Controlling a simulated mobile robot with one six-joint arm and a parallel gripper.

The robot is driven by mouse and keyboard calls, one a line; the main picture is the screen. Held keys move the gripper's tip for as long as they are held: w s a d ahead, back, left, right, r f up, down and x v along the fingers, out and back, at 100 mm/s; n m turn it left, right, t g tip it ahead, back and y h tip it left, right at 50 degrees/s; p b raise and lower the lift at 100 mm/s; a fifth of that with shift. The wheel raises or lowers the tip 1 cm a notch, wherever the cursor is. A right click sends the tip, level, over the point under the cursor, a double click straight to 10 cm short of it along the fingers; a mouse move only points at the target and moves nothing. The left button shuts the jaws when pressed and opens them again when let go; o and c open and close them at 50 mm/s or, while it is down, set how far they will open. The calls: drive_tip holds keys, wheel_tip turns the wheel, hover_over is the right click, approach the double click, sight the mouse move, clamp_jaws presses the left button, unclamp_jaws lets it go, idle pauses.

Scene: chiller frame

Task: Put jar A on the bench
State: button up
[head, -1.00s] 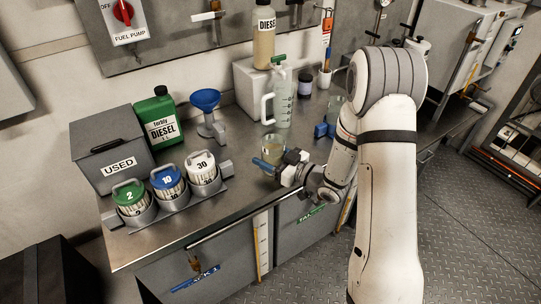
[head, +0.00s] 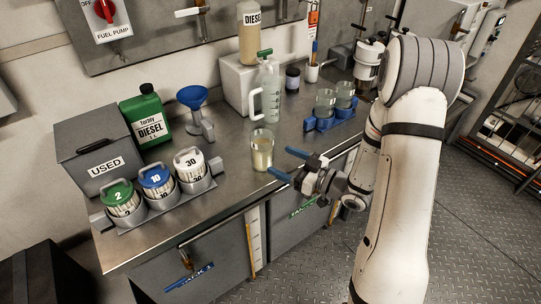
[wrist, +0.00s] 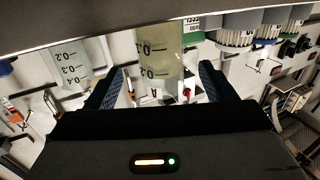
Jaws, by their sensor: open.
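Jar A (head: 262,152) is a clear glass jar with pale yellowish liquid. It stands upright on the steel bench (head: 228,193), near the front edge, right of the row of coloured-lid containers. In the wrist view the jar (wrist: 158,45) appears upside down, with scale marks and the letter A, beyond the fingers. My gripper (head: 278,160) is open with two blue fingers, just right of the jar and apart from it. In the wrist view my gripper (wrist: 162,70) shows nothing held between its fingers.
A blue rack (head: 331,119) with two glass jars stands further right. A jug (head: 268,95) with a green top is behind jar A. Green, blue and white lidded containers (head: 156,182) stand left, before a grey USED box (head: 100,150). Bench front between is clear.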

drive_tip(key=d+r+m+h, duration=0.5)
drive_tip(key=d+m+h, duration=0.1)
drive_tip(key=d+h, duration=0.8)
drive_tip(key=s+a+r+m+g, duration=0.1)
drive_tip(key=s+r+g, duration=0.1)
drive_tip(key=s, duration=0.4)
drive_tip(key=s+a+r+m+g, duration=0.1)
drive_tip(key=s+a+m+g, duration=0.1)
drive_tip(key=s, duration=0.5)
drive_tip(key=s+a+r+m+g+h, duration=0.1)
drive_tip(key=s+r+m+g, duration=0.1)
drive_tip(key=s, duration=0.5)
drive_tip(key=shift+a+r+g, duration=0.3)
drive_tip(key=shift+a+g, duration=0.05)
drive_tip(key=shift+g, duration=0.45)
drive_tip(key=shift+s, duration=0.1)
